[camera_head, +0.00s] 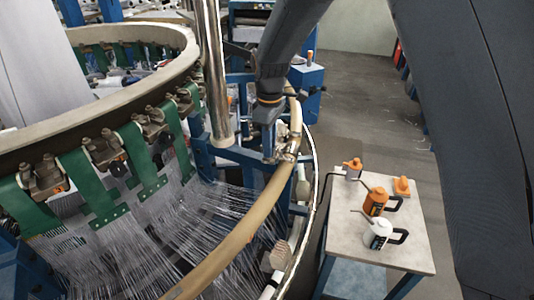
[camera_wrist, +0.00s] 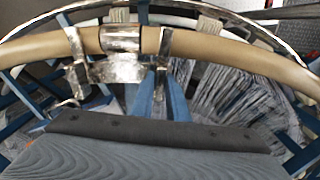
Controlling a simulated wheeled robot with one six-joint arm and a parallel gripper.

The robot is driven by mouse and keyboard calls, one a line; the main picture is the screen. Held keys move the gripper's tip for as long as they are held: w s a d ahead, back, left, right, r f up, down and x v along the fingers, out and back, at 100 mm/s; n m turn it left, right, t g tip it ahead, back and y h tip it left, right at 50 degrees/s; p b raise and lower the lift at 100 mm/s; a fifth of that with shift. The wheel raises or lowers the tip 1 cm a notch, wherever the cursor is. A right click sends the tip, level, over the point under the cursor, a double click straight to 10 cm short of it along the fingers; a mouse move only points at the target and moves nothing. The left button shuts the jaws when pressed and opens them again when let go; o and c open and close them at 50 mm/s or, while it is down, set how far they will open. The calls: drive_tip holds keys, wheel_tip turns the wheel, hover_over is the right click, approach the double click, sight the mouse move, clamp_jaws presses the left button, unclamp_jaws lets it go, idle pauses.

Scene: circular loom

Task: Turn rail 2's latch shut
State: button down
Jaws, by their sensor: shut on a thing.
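The latch (camera_head: 287,146) is a shiny metal clamp on a tan curved rail (camera_head: 246,232), right of centre in the head view. In the wrist view the latch (camera_wrist: 119,66) hangs under a metal sleeve around the rail (camera_wrist: 205,44). My gripper (camera_head: 269,118) reaches down from above and is shut on the latch. The fingertips are small in the head view, and the exact contact is hard to make out. I cannot tell the latch's exact angle. No label naming the rail is readable.
White threads (camera_head: 190,225) fan inside the rail. Green straps (camera_head: 90,185) hang from the upper ring (camera_head: 90,115). A chrome post (camera_head: 212,75) stands close left of my arm. At right a small table (camera_head: 408,255) holds an orange can (camera_head: 375,201) and a white can (camera_head: 378,233).

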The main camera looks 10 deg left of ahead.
drive_tip(key=shift+n, duration=0.4)
drive_tip(key=c, duration=1.8)
unclamp_jaws()
drive_tip(key=shift+o, duration=0.2)
drive_tip(key=shift+r+p, duration=2.1)
drive_tip(key=shift+r, duration=1.4)
